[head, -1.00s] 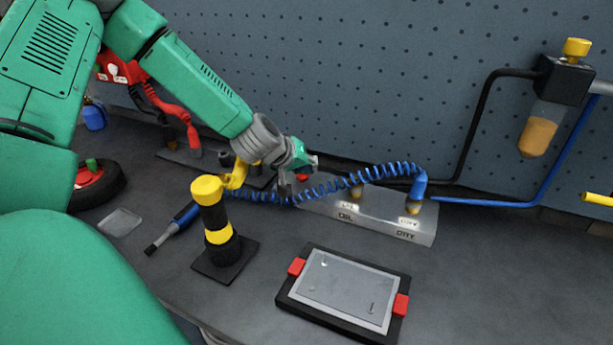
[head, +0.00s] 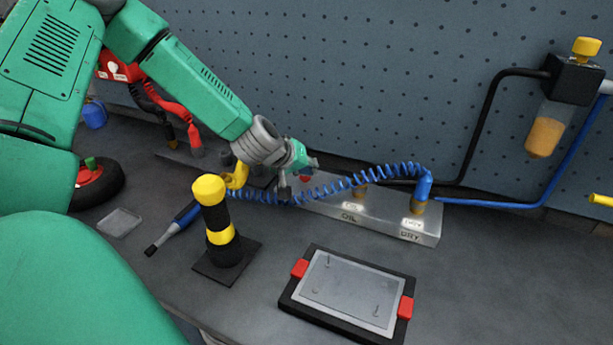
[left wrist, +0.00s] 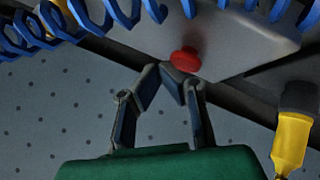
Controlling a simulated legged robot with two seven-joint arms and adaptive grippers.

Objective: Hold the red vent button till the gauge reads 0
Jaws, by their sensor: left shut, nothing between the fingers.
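The red vent button (head: 306,178) sits at the far left end of a grey metal block (head: 390,213), partly hidden by my left gripper. It also shows in the left wrist view (left wrist: 185,59) as a round red knob. My left gripper (head: 284,190) is shut and empty, its fingers meeting in a point (left wrist: 168,68) close beside the button. I cannot tell whether the fingertips touch it. No gauge face can be made out, so no reading shows. My right gripper is not in view.
A coiled blue hose (head: 330,190) crosses in front of the gripper to the block's right fitting. A black-and-yellow post (head: 223,240) stands nearer. A framed tray (head: 350,290) lies in front. A pegboard wall (head: 400,80) stands behind.

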